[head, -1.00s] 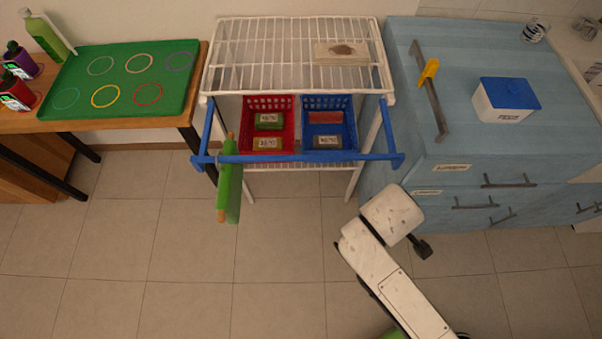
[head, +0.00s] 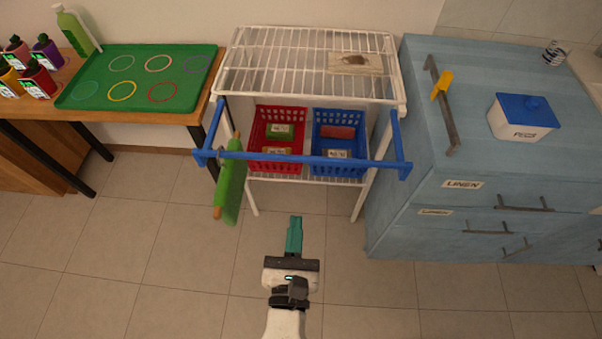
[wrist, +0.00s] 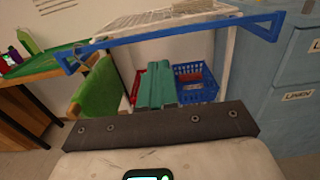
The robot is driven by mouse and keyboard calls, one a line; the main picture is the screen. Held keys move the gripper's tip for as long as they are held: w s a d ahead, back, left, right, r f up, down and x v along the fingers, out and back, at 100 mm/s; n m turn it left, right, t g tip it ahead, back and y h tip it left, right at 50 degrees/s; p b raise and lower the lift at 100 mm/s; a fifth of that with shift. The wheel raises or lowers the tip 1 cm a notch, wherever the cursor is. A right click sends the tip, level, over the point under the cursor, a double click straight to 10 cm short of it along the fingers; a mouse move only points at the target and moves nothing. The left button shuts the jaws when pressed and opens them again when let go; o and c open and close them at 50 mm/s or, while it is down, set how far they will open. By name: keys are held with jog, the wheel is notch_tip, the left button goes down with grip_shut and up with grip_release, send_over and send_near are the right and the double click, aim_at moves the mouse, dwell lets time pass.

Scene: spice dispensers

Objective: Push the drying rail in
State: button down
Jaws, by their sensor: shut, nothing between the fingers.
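The blue drying rail (head: 292,160) stands out in front of the white wire rack (head: 312,38), with its side arms running back to the rack. A green cloth on a wooden rod (head: 231,187) hangs at the rail's left end. My gripper (head: 295,222) is shut and empty, below and in front of the rail's middle in the head view. It appears apart from the rail. In the wrist view the teal fingers (wrist: 156,88) point forward, and the rail (wrist: 150,35) crosses above them.
A red basket (head: 264,113) and a blue basket (head: 340,117) sit on the rack's lower shelf. A wooden table with a green tray (head: 142,85) is at left. Blue drawers (head: 430,220) stand close at right. The floor in front is clear.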

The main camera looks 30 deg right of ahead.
aim_at(302, 162)
jog(key=p+x, duration=0.1)
jog(key=x, duration=1.1)
jog(key=shift+w+d+p, duration=0.2)
jog(key=shift+w+p, duration=0.05)
jog(key=shift+p, duration=0.1)
